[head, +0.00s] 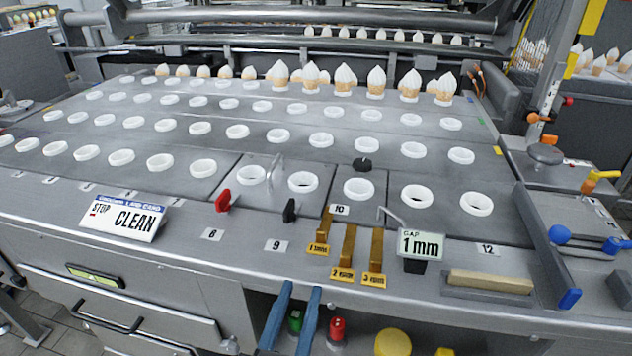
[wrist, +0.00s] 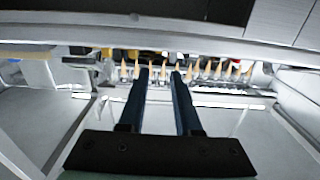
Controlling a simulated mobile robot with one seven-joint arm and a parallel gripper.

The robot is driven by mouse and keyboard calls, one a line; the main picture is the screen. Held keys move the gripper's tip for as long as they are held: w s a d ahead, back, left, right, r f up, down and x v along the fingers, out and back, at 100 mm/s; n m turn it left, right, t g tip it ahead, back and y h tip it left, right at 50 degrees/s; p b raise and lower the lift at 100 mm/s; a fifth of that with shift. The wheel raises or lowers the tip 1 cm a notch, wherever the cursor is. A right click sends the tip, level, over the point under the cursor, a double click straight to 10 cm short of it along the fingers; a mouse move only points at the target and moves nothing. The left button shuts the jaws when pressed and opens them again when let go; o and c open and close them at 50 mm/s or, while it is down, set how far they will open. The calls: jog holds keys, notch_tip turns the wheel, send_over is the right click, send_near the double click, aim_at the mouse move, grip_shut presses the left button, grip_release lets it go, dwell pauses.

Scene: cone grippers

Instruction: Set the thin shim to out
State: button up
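The thin shim is the brass strip marked 1 mm (head: 322,232), at the front of the machine deck below the plate labelled 10. It is the leftmost of three brass shims; the 2 mm shim (head: 347,248) and 3 mm shim (head: 376,252) hang to its right. All three have labelled tabs at the front edge. My gripper (head: 299,288) shows as two blue fingers at the bottom of the head view, below and left of the shims. In the wrist view my gripper (wrist: 160,72) has its fingers apart, with nothing between them. I cannot make out the shims in the wrist view.
A GAP 1 mm sign (head: 421,244) stands right of the shims. A black knob (head: 290,210) and red knob (head: 223,201) are to the left. A STOP CLEAN sign (head: 123,217) stands farther left. A brush-like block (head: 504,284) lies at the right front.

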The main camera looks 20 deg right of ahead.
aim_at(319, 233)
jog(key=p+x, duration=0.2)
jog(key=x, duration=1.1)
jog(key=shift+d+r, duration=0.1)
jog(key=shift+r, duration=0.05)
grip_shut()
dwell(1.1)
